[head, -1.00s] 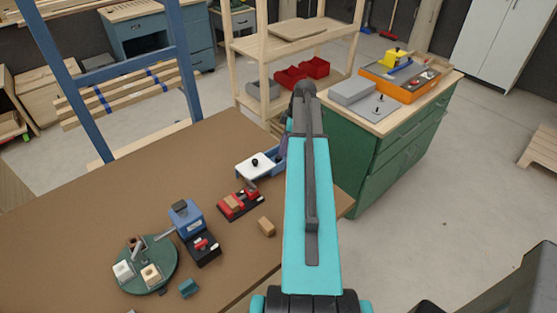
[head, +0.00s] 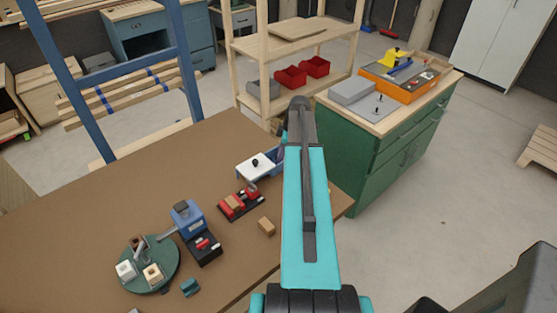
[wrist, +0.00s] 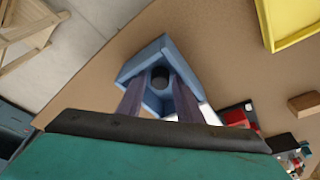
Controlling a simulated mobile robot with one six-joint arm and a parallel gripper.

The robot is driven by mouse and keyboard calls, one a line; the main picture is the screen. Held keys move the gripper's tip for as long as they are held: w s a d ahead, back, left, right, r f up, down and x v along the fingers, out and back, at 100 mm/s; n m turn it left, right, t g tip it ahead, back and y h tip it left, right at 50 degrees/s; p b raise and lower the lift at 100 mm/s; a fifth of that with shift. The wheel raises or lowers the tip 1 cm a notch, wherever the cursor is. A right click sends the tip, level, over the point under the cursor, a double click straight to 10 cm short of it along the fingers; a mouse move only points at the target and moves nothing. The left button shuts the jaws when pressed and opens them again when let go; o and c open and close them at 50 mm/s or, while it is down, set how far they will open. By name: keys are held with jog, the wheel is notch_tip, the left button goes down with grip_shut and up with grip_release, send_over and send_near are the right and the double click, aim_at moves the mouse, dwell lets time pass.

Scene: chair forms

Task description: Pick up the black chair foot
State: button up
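The black chair foot (wrist: 160,76) shows in the wrist view as a small dark round piece inside a blue tray (wrist: 143,60). My gripper (wrist: 158,92) is open over the tray, with one finger on each side of the foot. I cannot tell how far above the foot the fingertips are. In the head view, part of the blue tray (head: 277,157) shows beside my arm. The foot there is hidden, and so are most of my gripper's fingers.
A white plate with a black knob (head: 256,164) stands just left of the tray. A red clamp (head: 240,202), a wooden block (head: 266,227) and a green turntable (head: 150,277) are on the brown table. A yellow tray (wrist: 292,24) lies nearby in the wrist view.

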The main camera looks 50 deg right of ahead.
jog(key=shift+c, duration=0.5)
jog(key=c, duration=0.7)
jog(key=shift+r, duration=0.2)
jog(key=shift+r+b, duration=1.6)
jog(key=shift+r, duration=3.25)
